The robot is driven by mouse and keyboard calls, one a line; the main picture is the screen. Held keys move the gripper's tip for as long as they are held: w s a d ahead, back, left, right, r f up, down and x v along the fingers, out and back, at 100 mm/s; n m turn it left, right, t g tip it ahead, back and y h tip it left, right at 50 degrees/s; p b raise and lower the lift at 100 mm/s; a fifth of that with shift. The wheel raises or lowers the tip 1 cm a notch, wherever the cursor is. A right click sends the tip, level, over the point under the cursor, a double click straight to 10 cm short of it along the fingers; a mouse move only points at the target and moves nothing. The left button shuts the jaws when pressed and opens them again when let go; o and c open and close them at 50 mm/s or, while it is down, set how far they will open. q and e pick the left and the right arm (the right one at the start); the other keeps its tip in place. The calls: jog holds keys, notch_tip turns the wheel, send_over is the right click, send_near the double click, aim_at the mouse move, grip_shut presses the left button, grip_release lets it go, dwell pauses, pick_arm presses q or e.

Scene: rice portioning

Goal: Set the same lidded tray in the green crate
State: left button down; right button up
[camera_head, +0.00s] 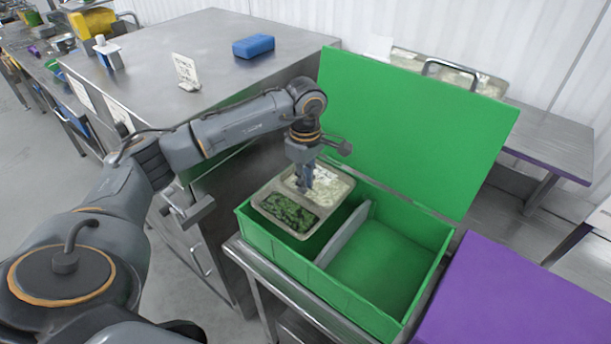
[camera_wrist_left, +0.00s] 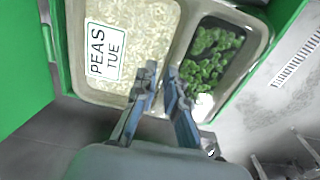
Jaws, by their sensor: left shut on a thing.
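The lidded tray (camera_head: 325,193) has two compartments, one with white rice-like grains and one with green pieces. Its contents show through the top, and a "PEAS TUE" label (camera_wrist_left: 104,52) lies on the pale side. My left gripper (camera_head: 304,184) is shut on the tray, with its fingertips (camera_wrist_left: 161,82) at the tray's middle edge in the left wrist view. The tray is level over the left compartment of the green crate (camera_head: 300,262), around rim height. I cannot tell whether it touches the crate floor. My right gripper is not in view.
The crate's right compartment, beyond a grey divider (camera_head: 343,234), is empty. Its green lid (camera_head: 410,125) stands open behind. A purple surface (camera_head: 520,300) is at right. A steel counter (camera_head: 190,45) with a blue block (camera_head: 253,46) and a small sign (camera_head: 186,71) is at back left.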

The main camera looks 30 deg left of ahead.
pick_arm(q)
notch_tip(320, 180, down, 4)
jog(key=b, duration=0.3)
jog(key=shift+w, duration=0.1)
jog(key=shift+f, duration=0.3)
notch_tip(320, 180, down, 2)
jog(key=shift+f+b, duration=0.1)
jog(key=shift+b, duration=1.05)
jog(key=shift+f+b, duration=0.4)
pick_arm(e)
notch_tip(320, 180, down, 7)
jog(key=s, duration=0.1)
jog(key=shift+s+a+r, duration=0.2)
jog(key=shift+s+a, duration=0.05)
pick_arm(q)
jog(key=shift+d, duration=0.1)
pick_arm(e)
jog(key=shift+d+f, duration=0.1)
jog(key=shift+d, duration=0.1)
pick_arm(q)
jog(key=shift+f+b, duration=0.6)
jog(key=shift+b, duration=0.5)
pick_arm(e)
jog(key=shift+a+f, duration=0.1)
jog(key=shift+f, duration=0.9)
pick_arm(q)
jog(key=c, duration=0.8)
grip_release()
jog(key=shift+c, duration=0.2)
